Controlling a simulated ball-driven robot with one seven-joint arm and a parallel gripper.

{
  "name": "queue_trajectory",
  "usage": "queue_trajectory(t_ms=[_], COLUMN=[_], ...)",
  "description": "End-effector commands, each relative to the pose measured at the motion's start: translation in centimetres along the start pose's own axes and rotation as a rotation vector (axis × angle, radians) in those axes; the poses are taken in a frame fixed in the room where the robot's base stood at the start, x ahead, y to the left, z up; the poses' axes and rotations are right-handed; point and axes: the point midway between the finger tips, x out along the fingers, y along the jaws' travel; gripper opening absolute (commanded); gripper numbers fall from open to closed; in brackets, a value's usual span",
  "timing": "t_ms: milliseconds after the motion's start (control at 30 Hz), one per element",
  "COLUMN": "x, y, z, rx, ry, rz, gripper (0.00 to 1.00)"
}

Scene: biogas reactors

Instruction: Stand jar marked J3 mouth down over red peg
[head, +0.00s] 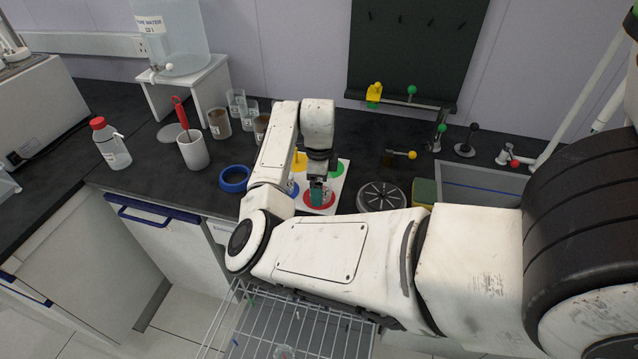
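A white board (341,185) lies on the black bench and carries yellow, green, blue and red round spots. The red spot (309,201) is at its near edge. My gripper (317,198) points down over the red spot. A small teal shape shows at the fingertips; I cannot tell whether it is part of the fingers or something held. The red peg is not clearly seen. Clear jars (236,101) (250,113) and brownish jars (219,124) (261,127) stand behind, left of my arm. Their marks are too small to read, so I cannot tell which is J3.
A blue ring (234,179), a white cup (193,152) with a red-handled tool and a red-capped bottle (111,146) stand left. A round dark drain disc (381,197), a sponge (424,191) and a sink (484,192) lie right. A wire rack (236,318) is below the bench front.

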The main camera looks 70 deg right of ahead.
Motion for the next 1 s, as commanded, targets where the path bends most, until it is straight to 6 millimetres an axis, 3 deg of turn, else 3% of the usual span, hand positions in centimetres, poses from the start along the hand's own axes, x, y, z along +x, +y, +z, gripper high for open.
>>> queue_trajectory(t_ms=[267, 700, 1000], x=[-0.8, -8.5, -10.8], y=[0.0, -0.1, 0.0], z=[0.0, 0.0, 0.0], rx=[0.001, 0.002, 0.000], ry=[0.000, -0.002, 0.000], rz=[-0.001, -0.003, 0.000], gripper=[0.96, 0.96, 0.96])
